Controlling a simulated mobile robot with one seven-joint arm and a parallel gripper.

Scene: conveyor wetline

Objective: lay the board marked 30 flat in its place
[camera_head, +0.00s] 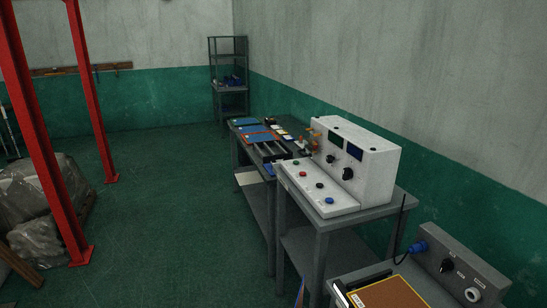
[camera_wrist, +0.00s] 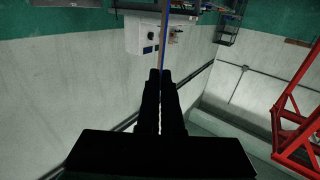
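In the wrist view my gripper (camera_wrist: 161,76) has its two dark fingers close together on a thin board (camera_wrist: 163,40). The board is seen edge-on, as a narrow blue and brown strip running up from the fingertips. In the head view a blue sliver with an orange edge (camera_head: 299,292) shows at the bottom, probably the same board, standing on edge. No number can be read on it. An orange-brown board (camera_head: 392,294) lies flat at the bottom right, partly cut off. Blue boards (camera_head: 257,133) lie on the far bench. My gripper is not visible in the head view.
A white control box (camera_head: 362,160) with buttons and knobs stands on a grey table (camera_head: 345,218). A grey box with a blue plug (camera_head: 462,268) stands at lower right. Red posts (camera_head: 88,90) are at left. The green floor between is clear.

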